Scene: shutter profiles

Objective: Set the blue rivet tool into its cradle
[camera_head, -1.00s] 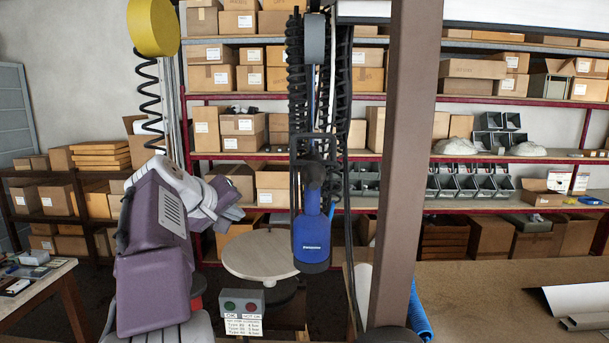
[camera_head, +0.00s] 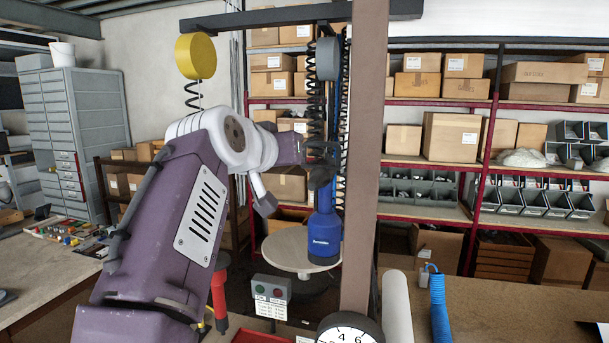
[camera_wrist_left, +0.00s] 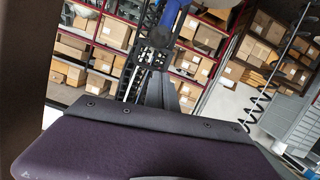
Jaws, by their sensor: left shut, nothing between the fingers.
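The blue rivet tool (camera_head: 323,232) hangs upright in the middle of the head view, with a black upper part and dark coiled hose above it. A blue part, likely the same tool, shows at the top of the left wrist view (camera_wrist_left: 172,12). My left arm reaches up from the lower left, and its purple wrist end is close to the tool's black top. My left gripper (camera_wrist_left: 157,52) is shut and empty, pointing toward the blue part; whether it touches is unclear. Its fingertips are not distinct in the head view. My right gripper is out of view. I cannot pick out the cradle.
A brown post (camera_head: 366,150) stands just right of the tool. A yellow balancer (camera_head: 196,56) hangs at upper left. A workbench (camera_head: 520,305) lies at right, shelves behind.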

